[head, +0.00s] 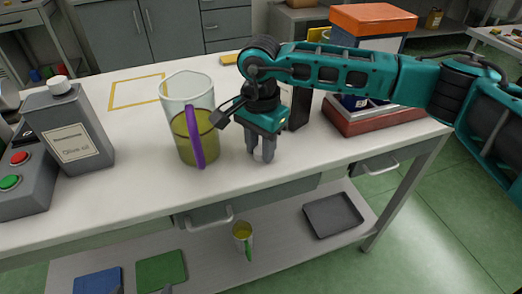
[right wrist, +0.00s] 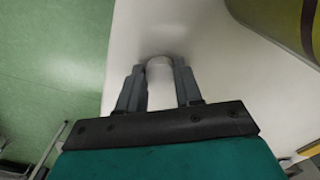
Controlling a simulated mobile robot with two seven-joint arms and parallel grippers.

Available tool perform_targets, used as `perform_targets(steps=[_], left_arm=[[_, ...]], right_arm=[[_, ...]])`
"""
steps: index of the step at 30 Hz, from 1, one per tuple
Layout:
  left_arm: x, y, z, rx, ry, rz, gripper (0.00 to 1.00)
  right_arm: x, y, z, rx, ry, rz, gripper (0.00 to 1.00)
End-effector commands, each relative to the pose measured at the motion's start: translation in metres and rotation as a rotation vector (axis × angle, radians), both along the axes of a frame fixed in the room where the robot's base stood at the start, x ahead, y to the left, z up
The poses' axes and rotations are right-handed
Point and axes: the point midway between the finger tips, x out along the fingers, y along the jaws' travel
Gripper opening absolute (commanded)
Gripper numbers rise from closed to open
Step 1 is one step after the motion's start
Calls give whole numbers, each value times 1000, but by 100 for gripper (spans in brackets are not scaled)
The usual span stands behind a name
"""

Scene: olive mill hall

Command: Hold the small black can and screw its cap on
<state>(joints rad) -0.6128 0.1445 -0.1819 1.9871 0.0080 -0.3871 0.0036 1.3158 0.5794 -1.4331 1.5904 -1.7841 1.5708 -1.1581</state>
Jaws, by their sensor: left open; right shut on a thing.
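My right gripper (head: 261,155) points down over the front part of the white table, to the right of the measuring jug. Its fingers are shut on a small white round thing, apparently the cap (right wrist: 160,66), seen between the fingertips in the right wrist view. A narrow dark upright thing (head: 301,110), perhaps the small black can, stands just behind and right of my right gripper; the arm hides its top. A larger grey can (head: 92,132) labelled "Olive oil" stands at the left with a white cap on. My left gripper is in neither view.
A clear jug (head: 180,92) of yellow-green liquid with a purple handle stands close left of my right gripper. A control box (head: 28,205) with red and green buttons is at the left edge. A red-brown box (head: 385,122) stands right. A yellow outline (head: 112,95) encloses bare table.

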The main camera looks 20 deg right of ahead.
Motion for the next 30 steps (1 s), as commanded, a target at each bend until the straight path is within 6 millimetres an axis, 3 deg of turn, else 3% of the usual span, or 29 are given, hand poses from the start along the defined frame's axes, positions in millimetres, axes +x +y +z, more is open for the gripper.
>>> perform_targets(steps=[6,14,19,23,30], left_arm=[[0,0,0,0,1,0,100],[0,0,0,1,1,-1,100],[0,0,0,2,1,-1,100],[0,1,1,2,0,0,100],[-1,1,3,4,-1,0,100]], right_arm=[[0,0,0,0,0,0,6],[0,0,2,0,0,0,6],[1,0,14,1,-2,0,6],[1,0,35,1,-4,0,6],[1,0,102,1,-7,1,6]])
